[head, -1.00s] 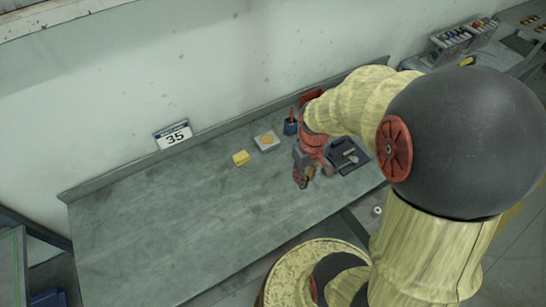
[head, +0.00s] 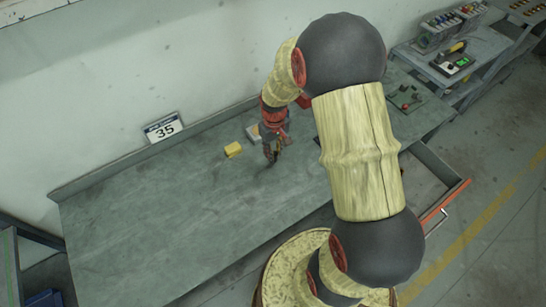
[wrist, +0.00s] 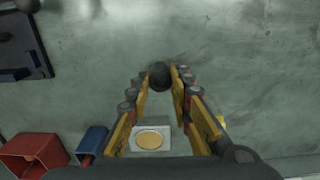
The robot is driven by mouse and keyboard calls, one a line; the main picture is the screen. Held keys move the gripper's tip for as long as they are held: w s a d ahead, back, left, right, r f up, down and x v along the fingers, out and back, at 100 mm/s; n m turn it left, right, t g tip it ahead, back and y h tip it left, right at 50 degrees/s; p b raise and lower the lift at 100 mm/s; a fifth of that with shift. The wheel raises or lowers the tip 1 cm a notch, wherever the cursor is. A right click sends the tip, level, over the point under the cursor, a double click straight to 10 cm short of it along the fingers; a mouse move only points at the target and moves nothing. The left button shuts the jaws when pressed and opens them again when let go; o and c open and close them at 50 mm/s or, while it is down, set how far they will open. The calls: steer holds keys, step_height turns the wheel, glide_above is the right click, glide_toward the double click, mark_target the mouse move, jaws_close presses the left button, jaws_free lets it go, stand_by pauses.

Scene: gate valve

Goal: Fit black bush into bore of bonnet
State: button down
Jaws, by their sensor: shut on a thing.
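In the wrist view, a small dark round piece, which looks like the black bush (wrist: 159,75), sits between the fingertips of my gripper (wrist: 162,82). The fingers are closed on it, and it is above the bench top. In the head view, my gripper (head: 270,158) points down over the bench, right of the yellow block; the bush is too small to make out there. A dark block (wrist: 15,62) with a black ball-like end on one edge is at the upper left of the wrist view. I cannot tell whether it is the bonnet; no bore is visible.
A pale tray with a yellow disc (wrist: 150,140), a red bin (wrist: 35,152) and a blue cup (wrist: 92,141) stand on the bench. A yellow block (head: 233,149) is nearby. The bench's left part (head: 130,215) is clear. An open orange-edged drawer (head: 446,199) juts out at right.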

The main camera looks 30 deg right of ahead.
steer(key=shift+w+f, duration=0.15)
steer(key=shift+f, duration=0.1)
steer(key=shift+w+f, duration=0.15)
steer(key=shift+f, duration=1.4)
steer(key=shift+f, duration=0.1)
steer(key=c, duration=1.6)
jaws_free()
steer(key=shift+b, duration=0.3)
